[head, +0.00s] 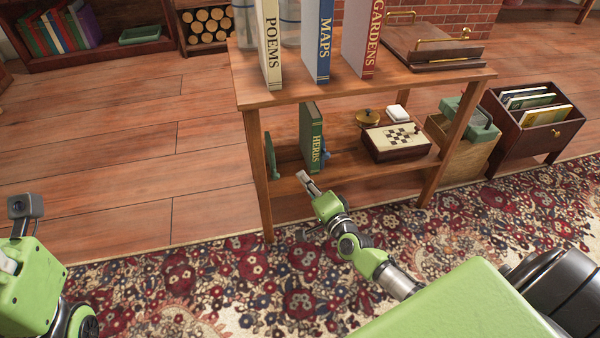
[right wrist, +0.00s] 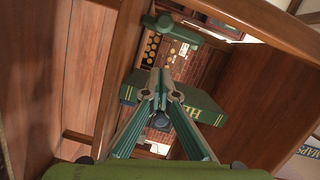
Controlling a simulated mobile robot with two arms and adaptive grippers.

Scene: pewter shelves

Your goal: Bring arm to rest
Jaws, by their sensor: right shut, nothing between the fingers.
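My right arm reaches from the lower right toward the wooden shelf unit (head: 350,92) in the head view. Its gripper (head: 304,178) is in front of the lower shelf, just below and in front of the green HERBS book (head: 312,140). The right wrist view shows the gripper's fingers (right wrist: 161,90) together and empty, with the HERBS book (right wrist: 205,106) behind them. The book stands upright on the lower shelf in the head view. At the left edge, part of my left arm shows, but its gripper fingers do not.
The POEMS (head: 270,45), MAPS (head: 319,42) and GARDENS (head: 365,40) books stand on the top shelf. A chess box (head: 396,140) and a brass-coloured lidded pot (head: 369,118) sit on the lower shelf. A file crate (head: 530,125) stands right. The wooden floor at left is clear.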

